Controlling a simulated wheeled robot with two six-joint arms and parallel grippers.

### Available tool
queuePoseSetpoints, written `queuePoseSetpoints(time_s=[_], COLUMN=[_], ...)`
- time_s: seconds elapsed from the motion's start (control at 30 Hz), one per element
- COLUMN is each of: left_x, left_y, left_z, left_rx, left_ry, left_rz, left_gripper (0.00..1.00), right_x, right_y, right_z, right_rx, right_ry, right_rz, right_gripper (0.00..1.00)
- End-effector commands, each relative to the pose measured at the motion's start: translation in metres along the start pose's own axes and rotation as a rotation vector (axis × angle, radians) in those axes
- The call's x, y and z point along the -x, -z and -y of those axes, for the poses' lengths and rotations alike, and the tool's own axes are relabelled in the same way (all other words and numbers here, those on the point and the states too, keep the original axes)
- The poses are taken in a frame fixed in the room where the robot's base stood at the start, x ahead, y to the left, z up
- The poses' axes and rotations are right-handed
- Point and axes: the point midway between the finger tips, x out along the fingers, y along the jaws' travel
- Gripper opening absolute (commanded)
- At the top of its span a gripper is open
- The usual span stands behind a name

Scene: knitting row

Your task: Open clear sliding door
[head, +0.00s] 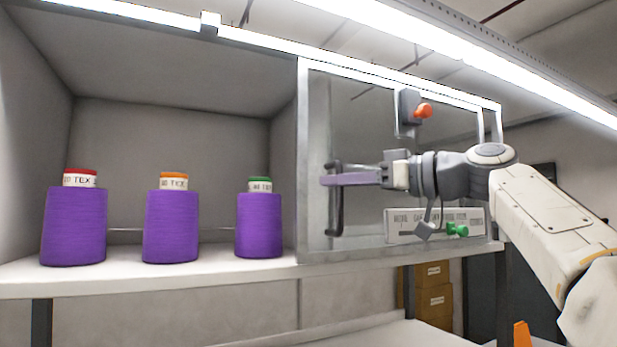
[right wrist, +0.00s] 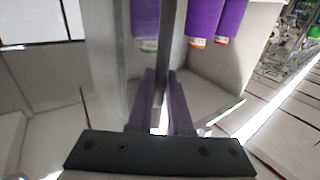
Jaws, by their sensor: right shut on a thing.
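The clear sliding door (head: 365,110), a see-through panel in a grey frame, stands in front of the right part of the shelf unit. Its dark upright handle (head: 337,222) is near the door's left edge. My right gripper (head: 328,181) reaches in from the right with its purple fingers at the handle and is shut on it. In the right wrist view the two fingers (right wrist: 160,105) stand on either side of a dark bar. My left gripper is in neither view.
Three purple yarn cones (head: 74,226), (head: 171,227), (head: 259,225) stand on the white shelf (head: 140,279) in the uncovered left bay. A labelled white box (head: 408,226) and a green object (head: 457,230) are at the right. Cardboard boxes (head: 433,297) sit below.

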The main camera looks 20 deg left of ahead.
Motion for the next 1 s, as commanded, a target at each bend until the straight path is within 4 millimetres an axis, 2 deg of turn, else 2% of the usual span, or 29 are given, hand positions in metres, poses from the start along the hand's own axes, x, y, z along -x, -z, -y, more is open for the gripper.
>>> queuePoseSetpoints(time_s=[0.03,0.1,0.23,0.7,0.73,0.77,1.0], left_x=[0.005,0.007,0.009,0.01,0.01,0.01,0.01], left_y=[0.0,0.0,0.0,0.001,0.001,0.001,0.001], left_z=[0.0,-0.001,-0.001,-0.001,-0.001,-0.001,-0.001], left_rx=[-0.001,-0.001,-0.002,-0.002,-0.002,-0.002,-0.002], left_ry=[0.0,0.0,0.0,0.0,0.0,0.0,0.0], left_rz=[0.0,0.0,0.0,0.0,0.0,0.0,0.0], left_gripper=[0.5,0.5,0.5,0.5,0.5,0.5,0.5], right_x=[0.007,0.013,0.022,0.026,0.026,0.025,0.025], right_y=[0.002,0.001,0.001,0.0,0.0,0.0,0.0], right_z=[-0.01,-0.017,-0.025,-0.03,-0.029,-0.029,-0.029], right_rx=[-0.002,-0.002,-0.001,-0.002,-0.002,-0.002,-0.001], right_ry=[-0.009,-0.01,-0.011,-0.011,-0.011,-0.011,-0.008], right_rz=[0.001,0.0,0.0,-0.002,-0.002,-0.001,-0.001], right_gripper=[0.0,0.0,0.0,0.0,0.25,0.3,0.3])
